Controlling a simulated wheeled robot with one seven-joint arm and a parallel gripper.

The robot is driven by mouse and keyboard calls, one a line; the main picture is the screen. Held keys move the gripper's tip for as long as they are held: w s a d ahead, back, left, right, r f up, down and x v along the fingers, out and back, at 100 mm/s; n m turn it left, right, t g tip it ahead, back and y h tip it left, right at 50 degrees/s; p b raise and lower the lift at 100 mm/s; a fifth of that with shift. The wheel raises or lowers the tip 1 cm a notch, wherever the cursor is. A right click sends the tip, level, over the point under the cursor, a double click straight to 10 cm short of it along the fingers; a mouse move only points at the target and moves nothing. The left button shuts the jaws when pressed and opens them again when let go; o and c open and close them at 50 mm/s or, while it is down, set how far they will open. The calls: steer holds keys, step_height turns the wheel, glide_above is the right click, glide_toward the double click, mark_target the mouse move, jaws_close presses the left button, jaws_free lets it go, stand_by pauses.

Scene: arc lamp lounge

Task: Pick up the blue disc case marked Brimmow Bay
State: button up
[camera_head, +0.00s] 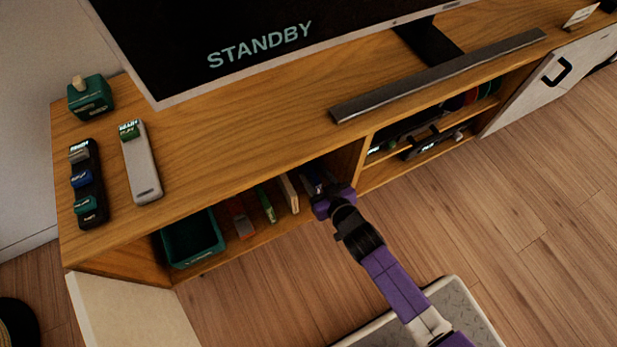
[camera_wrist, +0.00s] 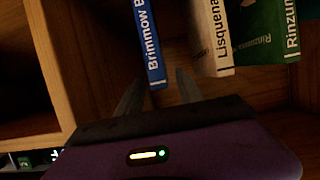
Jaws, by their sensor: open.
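The blue disc case (camera_wrist: 148,42), with "Brimmow B" readable on its spine, stands in the shelf compartment in the wrist view. Its near end lies between my gripper's two fingertips (camera_wrist: 158,82) in the picture, with a gap visible on each side. My gripper (camera_head: 321,188) is open and holds nothing; in the head view it reaches into the right end of the open compartment. In that view my gripper and the shadow largely hide the blue case.
A cream case marked Lisquena (camera_wrist: 212,40) stands close beside the blue one, then a green Rinzunna case (camera_wrist: 262,38). A green bin (camera_head: 192,240) sits farther left in the compartment. A wooden divider (camera_wrist: 58,70) is close on the other side. The cabinet top (camera_head: 250,130) overhangs my gripper.

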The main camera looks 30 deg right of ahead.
mark_target(309, 169)
steer(key=b+x, duration=0.1)
steer(key=x, duration=0.3)
steer(key=shift+a+f, duration=0.1)
steer(key=shift+f, duration=0.05)
steer(key=shift+c, duration=0.4)
jaws_close()
stand_by(0.9)
